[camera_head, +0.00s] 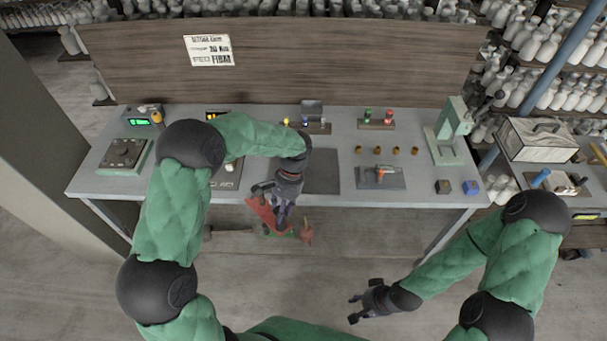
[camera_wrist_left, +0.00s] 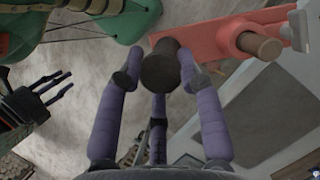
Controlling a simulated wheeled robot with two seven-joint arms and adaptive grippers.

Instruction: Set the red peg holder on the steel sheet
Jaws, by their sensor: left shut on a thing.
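The red peg holder (camera_head: 262,211) hangs in front of the table's front edge in the head view, partly hidden by my left gripper (camera_head: 283,208). In the left wrist view the red peg holder (camera_wrist_left: 210,52) is a red bar with brown round pegs. My left gripper (camera_wrist_left: 160,75) is shut on it, its purple fingers around one dark brown peg. A flat grey sheet (camera_head: 322,173), which looks like the steel sheet, lies bare on the table just beyond the gripper. My right gripper (camera_head: 366,304) is empty, fingers apart, low over the floor.
A wooden panel (camera_head: 300,60) stands behind.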

